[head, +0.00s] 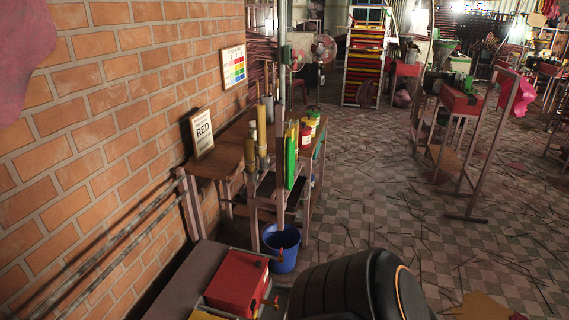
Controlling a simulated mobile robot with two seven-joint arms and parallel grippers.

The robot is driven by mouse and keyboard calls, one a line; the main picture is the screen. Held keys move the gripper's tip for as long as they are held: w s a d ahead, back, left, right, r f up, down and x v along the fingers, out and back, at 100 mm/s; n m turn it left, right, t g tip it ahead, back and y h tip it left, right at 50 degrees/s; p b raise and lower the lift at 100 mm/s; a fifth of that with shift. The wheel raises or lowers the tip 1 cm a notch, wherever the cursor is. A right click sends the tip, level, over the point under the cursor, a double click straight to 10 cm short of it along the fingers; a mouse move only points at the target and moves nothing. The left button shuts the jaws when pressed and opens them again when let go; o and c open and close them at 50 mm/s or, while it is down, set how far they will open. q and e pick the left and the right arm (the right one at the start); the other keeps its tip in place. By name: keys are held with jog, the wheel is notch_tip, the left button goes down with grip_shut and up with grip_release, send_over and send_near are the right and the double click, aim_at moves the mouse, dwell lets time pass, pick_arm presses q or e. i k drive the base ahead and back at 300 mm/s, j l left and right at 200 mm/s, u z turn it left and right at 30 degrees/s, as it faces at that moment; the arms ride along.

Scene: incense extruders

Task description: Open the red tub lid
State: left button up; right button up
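A small red tub (305,134) with a pale label stands on the wooden table by the brick wall, in the middle of the head view. It is too small to tell whether its lid is on or off. A green and yellow tub (314,118) stands just behind it. A framed sign reading RED (201,133) stands at the table's left end against the wall. Neither of my grippers is in view, and nothing is seen touching the red tub.
The table (228,152) carries upright tan cylinders (261,128) and a green panel (291,160) at its front. A blue bucket (281,250) stands on the floor below. A red box-like machine (236,281) is near the bottom. The tiled floor (390,190) right of the table is open, with scattered sticks.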

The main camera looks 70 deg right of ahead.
aim_at(236, 282)
jog(key=z, duration=1.85)
jog(key=i+l+u, duration=0.15)
jog(key=u, duration=1)
jog(key=i+l+u, duration=0.1)
jog(key=l+u, duration=0.55)
jog(key=l, duration=0.2)
jog(key=l+u, duration=0.3)
jog(key=l, duration=1.3)
jog(key=k+l, duration=0.1)
jog(key=l, duration=0.55)
